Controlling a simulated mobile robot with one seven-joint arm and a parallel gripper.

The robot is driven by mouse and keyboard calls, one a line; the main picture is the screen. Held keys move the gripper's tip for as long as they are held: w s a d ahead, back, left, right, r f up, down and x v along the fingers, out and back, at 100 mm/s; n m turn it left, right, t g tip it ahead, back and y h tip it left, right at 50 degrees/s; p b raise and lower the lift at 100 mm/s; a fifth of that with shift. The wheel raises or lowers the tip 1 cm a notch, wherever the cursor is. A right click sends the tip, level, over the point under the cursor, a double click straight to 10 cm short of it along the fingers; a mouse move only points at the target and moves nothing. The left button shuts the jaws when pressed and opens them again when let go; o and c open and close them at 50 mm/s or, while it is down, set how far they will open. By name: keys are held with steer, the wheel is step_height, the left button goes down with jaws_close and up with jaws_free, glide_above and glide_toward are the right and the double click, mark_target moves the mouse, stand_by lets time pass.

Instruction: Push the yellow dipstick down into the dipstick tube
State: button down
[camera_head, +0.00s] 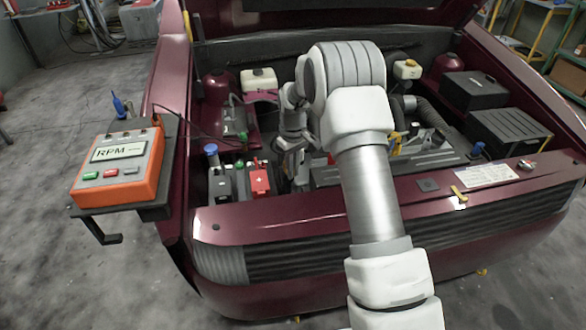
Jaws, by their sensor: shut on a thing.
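A small yellow piece (396,142) shows in the engine bay just right of my arm; it may be the dipstick's handle, but its lower part is hidden. I cannot make out the dipstick tube. My gripper (292,156) points down into the bay, left of my forearm and behind the red battery cap. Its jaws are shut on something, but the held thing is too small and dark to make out. The yellow piece is clearly apart from these jaws, to their right.
An orange RPM meter (118,168) stands on a side tray at left. A battery with a red cover (259,180) sits near the front panel. Black boxes (508,132) fill the right side. The raised hood (330,14) closes off the top. A yellow latch (459,194) is on the front panel.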

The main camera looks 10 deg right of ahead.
steer(key=c, duration=0.9)
jaws_free()
steer(key=shift+o, duration=0.2)
steer(key=shift+r, duration=0.15)
step_height(320, 180, up, 17)
steer(key=p, duration=0.2)
steer(key=shift+r, duration=0.1)
